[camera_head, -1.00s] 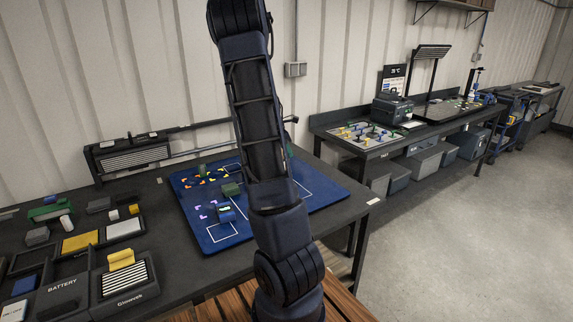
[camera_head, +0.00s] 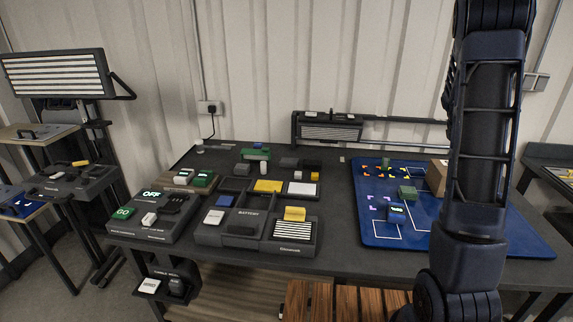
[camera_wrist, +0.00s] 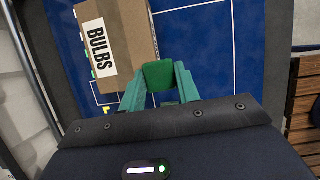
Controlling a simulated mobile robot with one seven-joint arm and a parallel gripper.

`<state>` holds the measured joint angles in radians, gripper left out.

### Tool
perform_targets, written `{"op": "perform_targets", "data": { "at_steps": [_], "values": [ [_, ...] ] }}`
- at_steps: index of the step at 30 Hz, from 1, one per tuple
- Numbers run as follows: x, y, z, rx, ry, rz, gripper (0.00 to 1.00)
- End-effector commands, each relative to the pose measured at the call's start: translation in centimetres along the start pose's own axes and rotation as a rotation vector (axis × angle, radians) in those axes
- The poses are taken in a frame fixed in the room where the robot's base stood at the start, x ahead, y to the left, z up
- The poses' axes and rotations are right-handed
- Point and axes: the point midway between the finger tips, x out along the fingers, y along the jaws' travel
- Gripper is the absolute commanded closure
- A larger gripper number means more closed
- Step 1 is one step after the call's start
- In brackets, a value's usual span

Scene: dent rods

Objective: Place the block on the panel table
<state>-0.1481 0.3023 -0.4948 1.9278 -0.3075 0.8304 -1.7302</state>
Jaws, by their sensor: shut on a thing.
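In the wrist view, my gripper (camera_wrist: 160,82) has green fingers closed on a small green block (camera_wrist: 158,73). The block is over the blue mat (camera_wrist: 205,45), beside a cardboard box labelled BULBS (camera_wrist: 118,35). In the head view, my arm stands at the right and hides the gripper and held block. The box (camera_head: 437,176) shows partly behind the arm. A dark table (camera_head: 345,180) fills the middle, with control panels on it. A smaller stand with a dark panel (camera_head: 70,182) is at the left. I cannot tell which is the panel table.
Battery and Gloovek trays (camera_head: 292,243) and the OFF/GO panel (camera_head: 150,222) line the front edge. A striped panel (camera_head: 55,75) stands at far left. Bare tabletop lies left of the mat.

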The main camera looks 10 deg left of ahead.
Motion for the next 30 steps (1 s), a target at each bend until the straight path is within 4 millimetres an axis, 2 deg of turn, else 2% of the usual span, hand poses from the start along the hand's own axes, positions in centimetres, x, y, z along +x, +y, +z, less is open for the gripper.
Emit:
{"op": "perform_targets", "data": {
  "at_steps": [1, 6, 15, 22, 30],
  "values": [
    [-0.7, 1.7, -1.6, -0.038, -0.001, 0.016, 0.9],
    [-3.0, 6.3, -7.1, -0.153, -0.001, 0.064, 0.9],
    [-7.2, 12.7, -17.9, -0.349, -0.001, 0.144, 0.9],
    [-10.6, 16.0, -26.9, -0.493, -0.001, 0.203, 0.9],
    [-14.6, 18.0, -37.9, -0.657, -0.001, 0.269, 0.9]
  ]
}}
